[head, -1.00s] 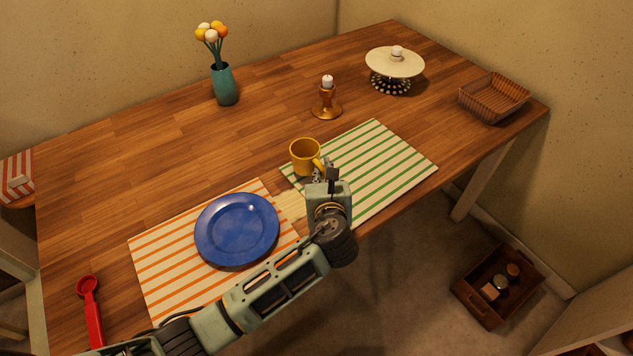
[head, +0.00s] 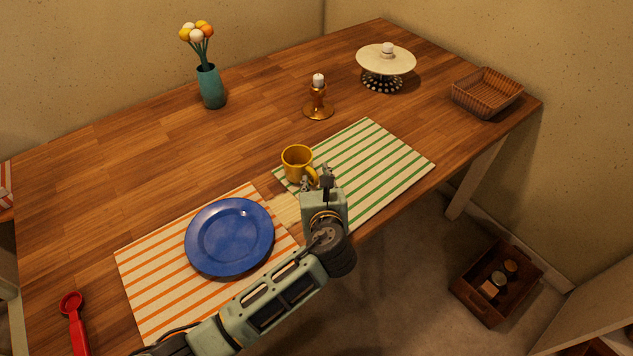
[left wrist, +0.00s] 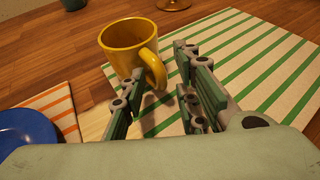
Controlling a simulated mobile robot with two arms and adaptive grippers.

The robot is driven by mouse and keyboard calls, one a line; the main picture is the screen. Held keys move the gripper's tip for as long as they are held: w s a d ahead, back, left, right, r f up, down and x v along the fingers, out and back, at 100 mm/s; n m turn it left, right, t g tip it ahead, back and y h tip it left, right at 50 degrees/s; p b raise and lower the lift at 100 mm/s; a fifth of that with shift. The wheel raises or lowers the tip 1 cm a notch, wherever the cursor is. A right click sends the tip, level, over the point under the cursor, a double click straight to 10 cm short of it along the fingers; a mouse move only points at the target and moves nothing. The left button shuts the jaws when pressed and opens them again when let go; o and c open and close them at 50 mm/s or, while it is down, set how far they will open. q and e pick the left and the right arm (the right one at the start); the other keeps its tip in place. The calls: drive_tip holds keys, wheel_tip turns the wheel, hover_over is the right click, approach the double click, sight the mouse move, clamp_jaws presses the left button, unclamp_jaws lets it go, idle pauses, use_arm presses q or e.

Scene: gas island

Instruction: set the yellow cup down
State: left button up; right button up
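The yellow cup (head: 296,161) stands upright at the left corner of the green-striped placemat (head: 385,165). Its handle points toward my left gripper (head: 318,180). In the left wrist view the cup (left wrist: 125,42) is just ahead of the gripper (left wrist: 160,65). The two fingers are spread, with the handle between their tips and gaps beside it, so the gripper looks open. The lower part of the cup is partly hidden by a finger in that view. My right gripper is not in view.
A blue plate (head: 230,237) lies on the orange-striped placemat (head: 150,275). Behind the cup are a candle holder (head: 318,107), a vase of flowers (head: 211,88) and a cake stand (head: 386,60). A basket (head: 487,93) sits at the right. The table's middle is clear.

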use_arm(q)
drive_tip(key=shift+r, duration=0.1)
drive_tip(key=v, duration=1)
drive_tip(key=shift+s+r+p, duration=0.15)
drive_tip(key=shift+s+p, duration=0.1)
drive_tip(key=shift+p, duration=0.1)
drive_tip(key=shift+s+r, duration=0.3)
drive_tip(key=shift+s, duration=0.35)
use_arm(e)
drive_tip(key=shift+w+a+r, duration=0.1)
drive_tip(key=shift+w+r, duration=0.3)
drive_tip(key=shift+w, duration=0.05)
